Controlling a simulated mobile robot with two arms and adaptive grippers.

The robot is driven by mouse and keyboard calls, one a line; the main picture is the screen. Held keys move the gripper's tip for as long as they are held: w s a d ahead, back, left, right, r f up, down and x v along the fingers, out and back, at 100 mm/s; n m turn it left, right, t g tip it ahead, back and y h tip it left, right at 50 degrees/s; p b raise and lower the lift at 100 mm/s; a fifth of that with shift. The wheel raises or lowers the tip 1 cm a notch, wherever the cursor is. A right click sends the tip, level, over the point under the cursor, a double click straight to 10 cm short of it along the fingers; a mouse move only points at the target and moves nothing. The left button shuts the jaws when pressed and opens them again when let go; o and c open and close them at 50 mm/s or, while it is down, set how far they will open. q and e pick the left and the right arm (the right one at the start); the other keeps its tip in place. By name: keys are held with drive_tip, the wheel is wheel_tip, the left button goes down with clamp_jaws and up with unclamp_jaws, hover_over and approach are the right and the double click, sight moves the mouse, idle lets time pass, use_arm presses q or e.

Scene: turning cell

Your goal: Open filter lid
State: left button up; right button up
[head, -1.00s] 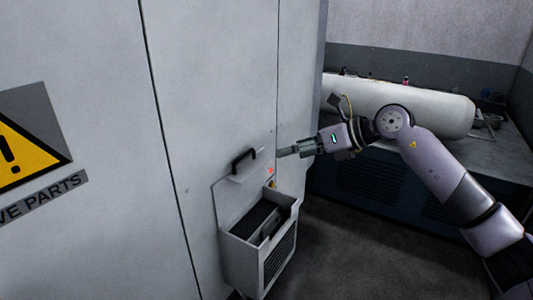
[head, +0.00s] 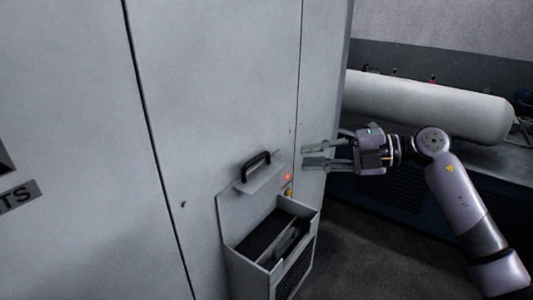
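The filter box (head: 262,268) is a grey housing on the front of the machine cabinet, with a vented front. Its lid (head: 242,204) stands up against the cabinet, and a black handle (head: 255,167) sits at the lid's top edge. The inside of the box, with a dark insert (head: 266,234), shows from above. My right gripper (head: 303,157) is to the right of the handle, apart from it, with its two fingers spread and nothing between them. My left gripper is not in view.
A red light (head: 287,176) and a small yellow part (head: 288,191) sit beside the box. A large white cylinder (head: 430,105) lies on a dark bench (head: 511,160) behind my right arm. The floor (head: 375,265) right of the box is clear.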

sight(259, 160)
drive_tip(key=p+x, duration=0.2)
drive_tip(key=x, duration=0.5)
drive_tip(key=shift+a, duration=0.2)
drive_tip(key=shift+p+x, duration=0.4)
drive_tip(key=shift+x, duration=0.75)
drive_tip(key=shift+w+a+f, duration=0.15)
drive_tip(key=shift+a+f, duration=0.05)
drive_tip(key=shift+a, duration=0.15)
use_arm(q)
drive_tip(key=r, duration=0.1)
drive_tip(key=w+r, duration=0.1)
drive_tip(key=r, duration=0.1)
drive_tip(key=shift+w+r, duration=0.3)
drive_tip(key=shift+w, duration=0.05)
use_arm(e)
drive_tip(key=shift+c, duration=0.4)
clamp_jaws()
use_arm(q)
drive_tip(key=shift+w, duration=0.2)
